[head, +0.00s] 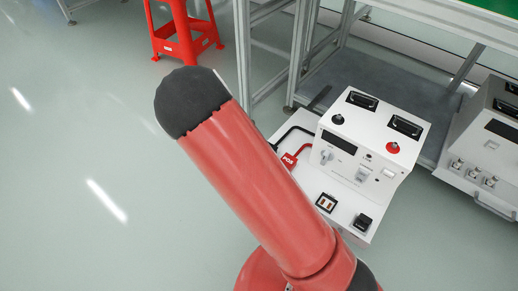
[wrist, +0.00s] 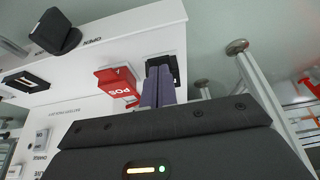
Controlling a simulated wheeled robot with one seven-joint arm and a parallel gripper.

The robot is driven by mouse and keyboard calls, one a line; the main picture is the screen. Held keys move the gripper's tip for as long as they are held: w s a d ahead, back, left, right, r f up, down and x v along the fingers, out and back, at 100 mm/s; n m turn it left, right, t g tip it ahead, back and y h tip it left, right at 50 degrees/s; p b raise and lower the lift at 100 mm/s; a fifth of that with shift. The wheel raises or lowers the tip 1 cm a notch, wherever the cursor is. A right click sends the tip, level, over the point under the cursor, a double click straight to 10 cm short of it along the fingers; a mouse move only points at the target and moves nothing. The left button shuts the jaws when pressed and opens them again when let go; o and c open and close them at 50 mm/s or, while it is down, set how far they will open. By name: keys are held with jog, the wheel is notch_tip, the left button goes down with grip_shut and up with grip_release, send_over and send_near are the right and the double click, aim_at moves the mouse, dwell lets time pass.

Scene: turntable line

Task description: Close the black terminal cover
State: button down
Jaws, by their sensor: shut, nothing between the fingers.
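The white power unit (head: 335,172) stands on the right of the head view. In the wrist view, a red cover marked POS (wrist: 118,84) sticks out from its white panel. It also shows in the head view (head: 289,160). A black part that looks like the black terminal cover (wrist: 178,64) is right beside it in the wrist view, partly hidden by my fingers. I cannot tell its angle. My gripper (wrist: 160,72) is shut and empty, its fingertips at the black part; contact is unclear. In the head view my arm hides the gripper.
A second unit (head: 484,145) stands at the right. A metal frame (head: 305,50) rises behind; a red stool (head: 185,45) is farther back. Open floor lies left.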

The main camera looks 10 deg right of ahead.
jog(key=shift+s+a+f, duration=0.15)
jog(key=shift+s+f, duration=0.05)
jog(key=shift+f, duration=0.6)
jog(key=shift+s+a+f+b, duration=0.1)
jog(key=shift+a+f+b, duration=0.05)
jog(key=shift+f+b, duration=0.15)
jog(key=shift+s+f+t+h+b, duration=0.15)
jog(key=shift+f+t+h+b, duration=0.4)
jog(key=shift+f+t+h, duration=0.6)
jog(key=shift+r, duration=0.1)
jog(key=shift+w, duration=0.2)
